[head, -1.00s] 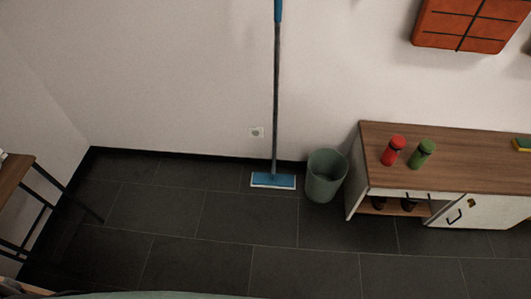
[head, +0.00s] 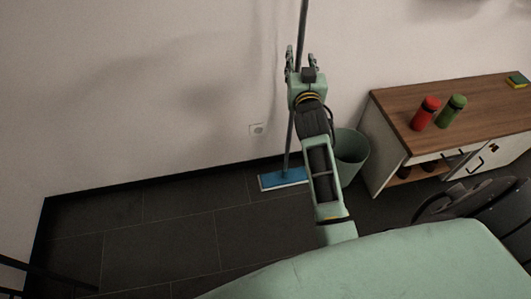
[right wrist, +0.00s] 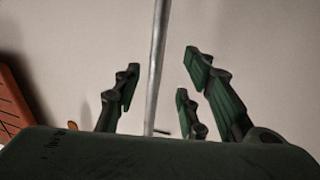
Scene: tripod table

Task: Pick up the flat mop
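The flat mop stands against the wall with its blue flat head (head: 283,179) on the dark floor. Its grey pole (head: 303,22) rises out of the top of the head view. My right gripper (head: 301,62) is raised at the pole, covering part of it. In the right wrist view the pole (right wrist: 156,65) passes between the spread fingers (right wrist: 160,90), with gaps visible on both sides. The right gripper is open. My left gripper is not in view.
A green bin (head: 352,150) stands right of the mop head, partly behind my right arm. A wooden-topped cabinet (head: 400,98) at the right holds a red bottle (head: 425,113) and a green bottle (head: 452,110). The floor left of the mop (head: 165,215) is clear.

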